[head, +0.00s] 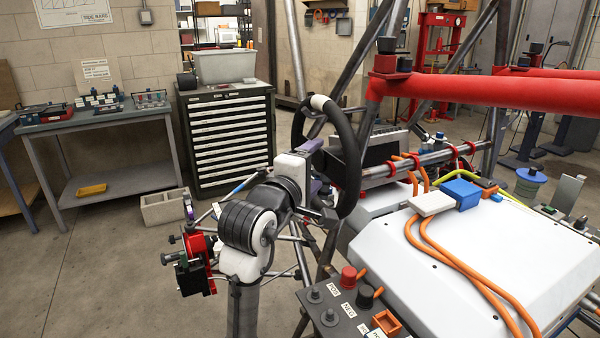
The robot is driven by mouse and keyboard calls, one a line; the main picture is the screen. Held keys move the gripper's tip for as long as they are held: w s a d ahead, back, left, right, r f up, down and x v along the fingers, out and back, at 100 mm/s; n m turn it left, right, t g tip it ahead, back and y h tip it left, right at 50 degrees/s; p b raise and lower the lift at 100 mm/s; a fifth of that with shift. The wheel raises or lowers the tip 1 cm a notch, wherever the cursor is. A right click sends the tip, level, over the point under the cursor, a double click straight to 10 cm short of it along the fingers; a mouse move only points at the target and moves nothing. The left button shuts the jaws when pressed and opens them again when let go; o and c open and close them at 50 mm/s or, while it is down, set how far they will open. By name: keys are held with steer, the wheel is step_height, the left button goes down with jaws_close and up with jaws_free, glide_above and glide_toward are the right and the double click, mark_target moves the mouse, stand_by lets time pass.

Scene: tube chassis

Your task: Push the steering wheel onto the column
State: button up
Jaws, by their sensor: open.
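The steering wheel (346,128) has a black rim with a white band at its top. It stands upright, nearly edge-on, left of the red tube. My gripper (322,167) is open at the near left side of the wheel's middle, with its purple-edged fingers toward the hub. The hand hides part of the hub and spokes, and I cannot tell whether the fingers touch them. The steering column (405,166) is a grey tube behind the wheel, running right through red clamps. How far the wheel sits on the column's end is hidden.
A thick red tube (480,89) and slanted grey chassis tubes surround the wheel. A white battery case (480,260) with orange cables lies at right. A dark terminal panel (345,318) is at the bottom. A drawer cabinet (228,140) stands behind. Open floor lies at left.

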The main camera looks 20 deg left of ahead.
mark_target(325, 148)
steer(key=w, duration=0.3)
steer(key=w+d+p, duration=0.1)
steer(key=w, duration=0.1)
steer(key=shift+w, duration=0.3)
steer(key=shift+c, duration=0.3)
steer(key=c, duration=1.5)
steer(key=shift+r+p, duration=1.4)
steer(key=shift+a, duration=0.1)
steer(key=s+a, duration=0.6)
steer(key=shift+p, duration=0.45)
steer(key=shift+s, duration=0.1)
